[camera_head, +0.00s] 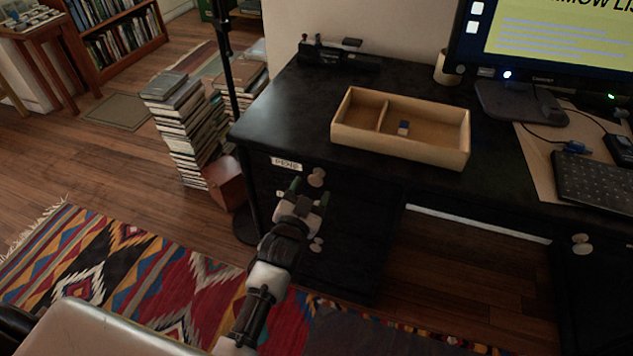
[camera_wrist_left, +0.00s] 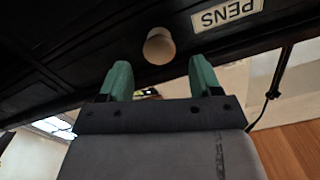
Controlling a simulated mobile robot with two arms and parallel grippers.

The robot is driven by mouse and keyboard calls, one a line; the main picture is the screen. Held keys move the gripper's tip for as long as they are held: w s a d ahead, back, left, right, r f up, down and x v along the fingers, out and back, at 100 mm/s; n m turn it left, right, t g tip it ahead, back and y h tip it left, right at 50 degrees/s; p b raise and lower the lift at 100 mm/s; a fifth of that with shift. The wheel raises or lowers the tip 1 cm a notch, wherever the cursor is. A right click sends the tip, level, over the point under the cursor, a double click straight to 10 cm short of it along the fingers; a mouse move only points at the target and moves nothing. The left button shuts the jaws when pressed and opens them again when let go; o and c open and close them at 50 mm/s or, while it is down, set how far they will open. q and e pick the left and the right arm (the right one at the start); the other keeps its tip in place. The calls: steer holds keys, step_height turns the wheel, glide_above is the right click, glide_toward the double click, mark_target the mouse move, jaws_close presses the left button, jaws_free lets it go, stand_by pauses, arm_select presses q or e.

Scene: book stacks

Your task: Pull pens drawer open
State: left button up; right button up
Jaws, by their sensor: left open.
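The pens drawer is the top drawer on the left side of the black desk, with a white PENS label (camera_head: 286,163) and a round pale knob (camera_head: 317,177). The drawer front looks flush with the desk. My left gripper (camera_head: 307,188) is open just in front of the drawer, close to the knob. In the left wrist view the knob (camera_wrist_left: 159,46) lies just beyond and between the two green fingertips (camera_wrist_left: 158,70), apart from them. The PENS label (camera_wrist_left: 227,14) is at the upper right there. My right gripper is not in view.
A wooden two-compartment tray (camera_head: 400,152) with a small object in it stands on the black desktop (camera_head: 290,112). A lower drawer knob (camera_head: 316,244) sits below my gripper. Book stacks (camera_head: 186,128) and a brown box (camera_head: 226,184) stand left of the desk. A patterned rug (camera_head: 110,262) covers the floor.

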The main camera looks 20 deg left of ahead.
mark_target(315, 181)
arm_select(q)
steer(key=shift+w, duration=2.25)
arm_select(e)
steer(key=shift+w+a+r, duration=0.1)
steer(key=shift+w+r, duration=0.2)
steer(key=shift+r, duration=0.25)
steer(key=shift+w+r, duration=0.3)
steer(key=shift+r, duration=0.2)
arm_select(q)
steer(key=shift+c, duration=0.2)
jaws_close()
